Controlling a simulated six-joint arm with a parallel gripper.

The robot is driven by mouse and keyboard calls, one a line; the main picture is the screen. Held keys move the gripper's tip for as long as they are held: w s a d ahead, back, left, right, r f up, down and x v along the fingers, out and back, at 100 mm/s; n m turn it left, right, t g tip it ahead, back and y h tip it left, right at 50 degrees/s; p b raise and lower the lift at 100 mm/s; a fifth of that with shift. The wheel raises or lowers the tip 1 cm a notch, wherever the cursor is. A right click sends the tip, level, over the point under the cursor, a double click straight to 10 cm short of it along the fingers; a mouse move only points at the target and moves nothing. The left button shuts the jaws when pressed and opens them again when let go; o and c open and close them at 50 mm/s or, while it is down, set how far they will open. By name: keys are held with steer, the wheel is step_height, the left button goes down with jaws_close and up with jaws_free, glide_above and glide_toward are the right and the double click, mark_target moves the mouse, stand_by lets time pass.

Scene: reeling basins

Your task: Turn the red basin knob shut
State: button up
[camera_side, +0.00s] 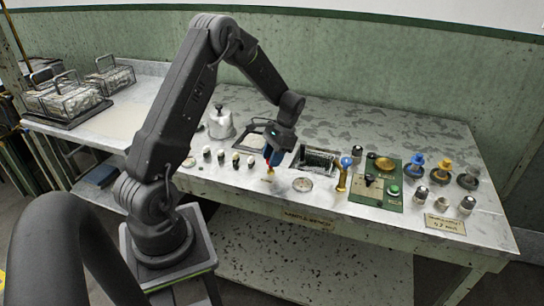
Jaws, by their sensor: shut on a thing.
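The red basin knob (266,161) is a small red piece at my fingertips, with a yellow, brass-like stem below it near the bench's front. My gripper (271,157) points down over it and is shut on it. A blue part shows beside the red at the fingertips. The jaws hide most of the knob, so its turn angle cannot be told. A similar brass tap with a blue knob (346,162) stands further right, apart from my gripper.
A control panel (365,194) and several coloured knobs stand to the right on the bench (300,211). A round dish (302,184) and a sunken basin (318,157) lie just right of my gripper. Several small dark-topped pieces and a metal pot (221,125) stand left. Wire baskets (68,98) are far left.

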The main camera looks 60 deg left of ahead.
steer(key=shift+m, duration=0.4)
steer(key=o, duration=0.9)
steer(key=v, duration=1.4)
steer(key=shift+s+d, duration=0.1)
steer(key=shift+d, duration=0.05)
